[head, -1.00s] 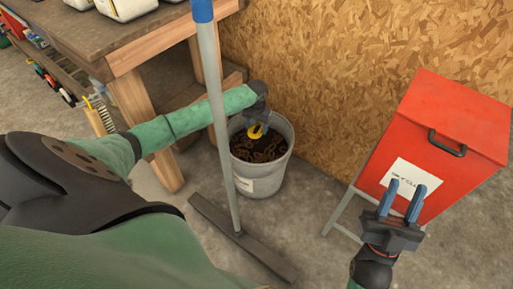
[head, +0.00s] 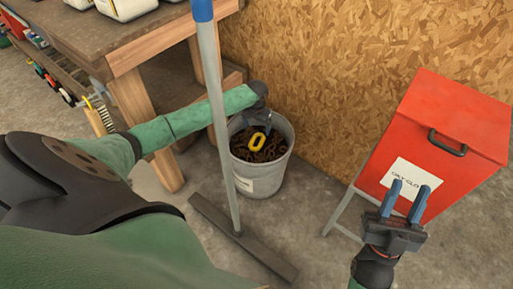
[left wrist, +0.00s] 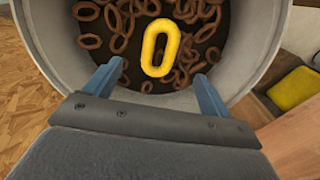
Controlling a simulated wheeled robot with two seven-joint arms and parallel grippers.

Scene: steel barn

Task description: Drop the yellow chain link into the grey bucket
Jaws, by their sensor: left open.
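The yellow chain link (head: 257,142) is inside the grey bucket (head: 274,180), over several brown rusty links. In the left wrist view the yellow link (left wrist: 160,47) shows whole, beyond my left fingertips and apart from them. The bucket's wall (left wrist: 50,45) rings it there. My left gripper (head: 257,127) is at the bucket's mouth; in the left wrist view its two blue fingers (left wrist: 154,80) are spread with nothing between them. I cannot tell whether the link rests on the brown links or is still falling. My right gripper (head: 406,200) is open and empty, in front of the red box.
A red lidded box (head: 440,145) on a metal stand is at the right. A broom (head: 222,120) leans in front of my left forearm, its head (head: 240,238) on the floor. A wooden workbench (head: 150,55) is at the left. Chipboard wall (head: 320,70) stands behind the bucket.

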